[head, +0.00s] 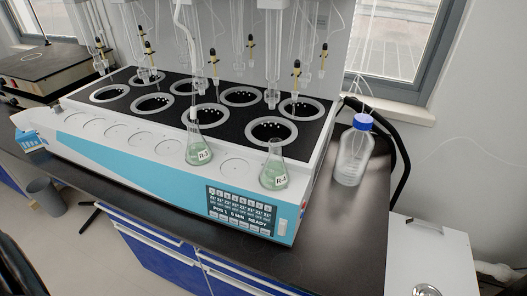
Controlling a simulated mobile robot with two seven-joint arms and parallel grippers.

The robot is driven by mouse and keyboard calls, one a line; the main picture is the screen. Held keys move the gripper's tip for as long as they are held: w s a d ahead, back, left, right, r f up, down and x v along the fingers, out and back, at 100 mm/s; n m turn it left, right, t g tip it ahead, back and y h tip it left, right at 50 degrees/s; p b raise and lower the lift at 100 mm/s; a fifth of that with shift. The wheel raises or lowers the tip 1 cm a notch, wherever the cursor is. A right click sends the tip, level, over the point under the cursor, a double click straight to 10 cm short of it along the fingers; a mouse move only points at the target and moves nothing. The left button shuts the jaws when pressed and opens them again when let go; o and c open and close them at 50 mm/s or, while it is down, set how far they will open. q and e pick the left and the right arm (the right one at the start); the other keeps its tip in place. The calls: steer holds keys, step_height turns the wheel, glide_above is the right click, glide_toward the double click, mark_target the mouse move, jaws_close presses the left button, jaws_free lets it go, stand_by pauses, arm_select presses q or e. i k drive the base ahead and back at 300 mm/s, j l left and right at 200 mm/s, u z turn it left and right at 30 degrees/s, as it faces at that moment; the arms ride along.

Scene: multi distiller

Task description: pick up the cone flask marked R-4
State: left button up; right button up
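The cone flask marked R-4 (274,172) stands upright on the front ledge of the distiller (150,165), at its right end. It is clear glass with green liquid in the bottom and a white label. A second cone flask (198,147), with similar green liquid and a label that seems to read R-3, stands on the same ledge to its left. Nothing is touching the R-4 flask. Neither of my grippers shows in the head view.
Black wells with grey rings (271,131) lie behind the flasks, under hanging glass tubes. A clear bottle with a blue cap (353,152) stands on the dark bench right of the distiller. The bench (335,235) is bare in front of the bottle. A control panel (241,208) is below R-4.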

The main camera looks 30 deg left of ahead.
mark_target(274, 175)
steer(key=j+u, duration=0.1)
steer(key=u, duration=0.25)
steer(key=j+u, duration=0.1)
steer(key=u, duration=0.25)
steer(key=j+z, duration=0.15)
steer(key=z, duration=0.25)
steer(key=j+z, duration=0.1)
steer(key=z, duration=0.3)
steer(key=k+j+z, duration=0.1)
steer(key=z, duration=0.25)
steer(key=j+z, duration=0.15)
steer(key=z, duration=0.25)
steer(key=k+j, duration=0.3)
steer(key=k, duration=0.05)
